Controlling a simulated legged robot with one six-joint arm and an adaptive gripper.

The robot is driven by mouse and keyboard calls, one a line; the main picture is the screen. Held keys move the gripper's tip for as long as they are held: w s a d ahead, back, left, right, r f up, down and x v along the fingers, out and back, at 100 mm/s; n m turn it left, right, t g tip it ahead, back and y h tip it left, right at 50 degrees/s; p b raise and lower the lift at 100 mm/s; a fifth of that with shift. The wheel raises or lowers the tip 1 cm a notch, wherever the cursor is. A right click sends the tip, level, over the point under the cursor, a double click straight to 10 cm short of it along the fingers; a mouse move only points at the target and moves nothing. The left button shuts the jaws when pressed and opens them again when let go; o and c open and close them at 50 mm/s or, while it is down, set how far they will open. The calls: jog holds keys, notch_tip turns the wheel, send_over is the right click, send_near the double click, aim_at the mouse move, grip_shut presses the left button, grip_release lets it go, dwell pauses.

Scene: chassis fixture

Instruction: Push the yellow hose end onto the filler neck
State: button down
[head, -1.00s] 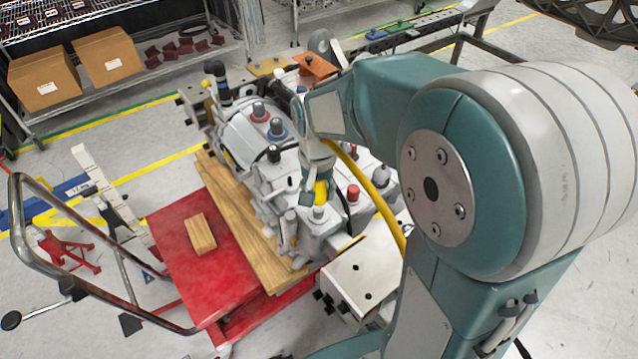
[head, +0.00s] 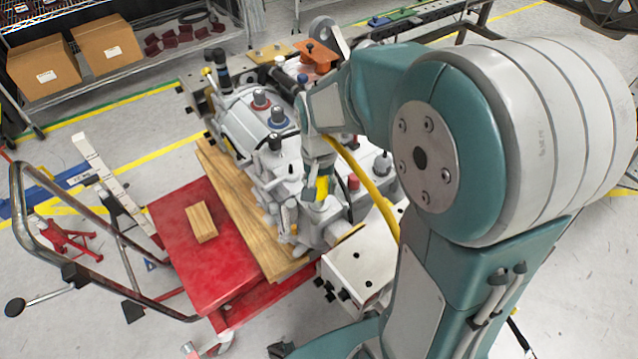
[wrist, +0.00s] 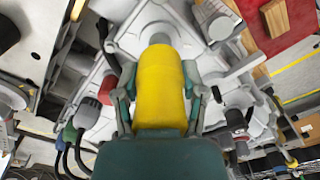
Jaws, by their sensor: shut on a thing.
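The yellow hose end (wrist: 160,88) lies between the two fingers of my gripper (wrist: 156,72) in the wrist view. My gripper is shut on it. It also shows as a small yellow patch in the head view (head: 322,187), partly covered by my gripper (head: 319,178). The grey filler neck (wrist: 160,39) shows just beyond the hose end's far rim, roughly in line with it. In the head view the neck (head: 317,208) is below the hose end. I cannot tell how far the hose end sits over the neck, as the rim hides the contact.
The yellow hose (head: 378,197) curves down to the right of my gripper. The grey machine casting (head: 285,185) has several knobs and fittings close around the neck. A red cart (head: 210,270) with a wooden block (head: 201,222) stands to the left. A white box (head: 358,268) is in front.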

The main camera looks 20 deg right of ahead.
jog(key=shift+f, duration=0.15)
jog(key=shift+f, duration=1)
jog(key=shift+f, duration=0.45)
jog(key=shift+c, duration=0.4)
grip_release()
jog(key=shift+r, duration=0.1)
jog(key=shift+r, duration=2.9)
